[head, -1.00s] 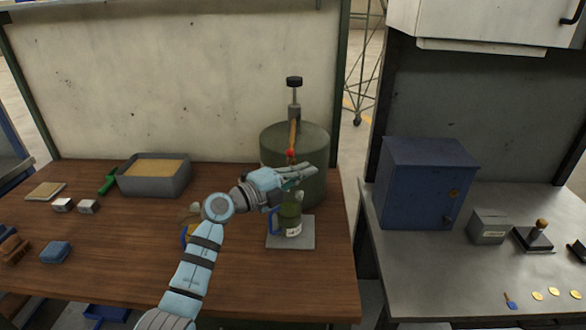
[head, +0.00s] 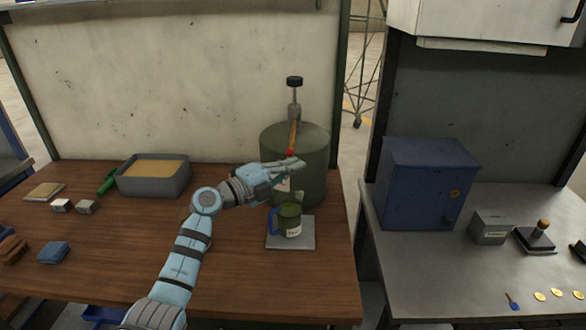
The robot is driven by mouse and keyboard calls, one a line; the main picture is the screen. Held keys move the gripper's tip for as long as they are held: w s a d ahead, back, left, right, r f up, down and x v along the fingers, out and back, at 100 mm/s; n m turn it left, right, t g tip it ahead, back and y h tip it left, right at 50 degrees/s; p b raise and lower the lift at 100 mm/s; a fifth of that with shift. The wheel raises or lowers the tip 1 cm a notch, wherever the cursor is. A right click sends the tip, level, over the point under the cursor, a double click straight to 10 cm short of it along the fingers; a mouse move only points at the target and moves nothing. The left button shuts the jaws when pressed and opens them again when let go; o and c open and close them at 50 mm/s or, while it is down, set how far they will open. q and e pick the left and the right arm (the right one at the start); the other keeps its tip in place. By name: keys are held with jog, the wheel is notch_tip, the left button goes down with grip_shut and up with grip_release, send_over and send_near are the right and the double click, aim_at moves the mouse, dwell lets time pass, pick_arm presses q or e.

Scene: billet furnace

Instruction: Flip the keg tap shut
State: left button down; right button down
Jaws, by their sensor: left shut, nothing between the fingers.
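The green keg (head: 312,155) stands at the back right of the wooden bench, with a black-knobbed pump (head: 294,83) on top. Its tap has a tan lever (head: 293,134) and a red knob (head: 290,152) at the lower end. My left gripper (head: 297,164) is shut and empty, in front of the keg just below the red knob; I cannot tell whether it touches it. A green mug (head: 290,218) with a blue handle stands upright on a grey plate (head: 291,241) below the gripper. The tap's spout is hidden. My right gripper is not in view.
A grey tray of sand (head: 180,181), a green-handled tool (head: 107,183), small metal blocks (head: 86,207) and a blue block (head: 54,252) lie on the left of the bench. A blue cabinet (head: 425,185) stands on the right table.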

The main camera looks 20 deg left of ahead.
pick_arm(q)
jog(key=shift+a+f+n+t+b, duration=0.1)
jog(key=shift+a+n+t+b, duration=0.05)
jog(key=shift+n+t+b, duration=0.35)
jog(key=a+n+t+y+b, duration=0.1)
jog(key=n+t+y+b, duration=0.1)
jog(key=n+b, duration=0.3)
jog(key=a+f+n+t+y+b, duration=0.1)
jog(key=n+t+y+b, duration=0.1)
jog(key=n+t+b, duration=0.3)
jog(key=s+a+f+n+t+y+b, duration=0.1)
jog(key=n+t+y+b, duration=0.2)
jog(key=b, duration=0.9)
jog(key=shift+a+n+t, duration=0.15)
jog(key=shift+n+t, duration=0.45)
jog(key=shift+n, duration=1)
jog(key=shift+a+f, duration=0.1)
jog(key=shift+f, duration=0.05)
notch_tip(320, 180, up, 5)
jog(key=p, duration=0.6)
jog(key=s+d+f+b, duration=0.2)
jog(key=s+f, duration=0.5)
jog(key=f, duration=0.1)
jog(key=shift+f, duration=0.4)
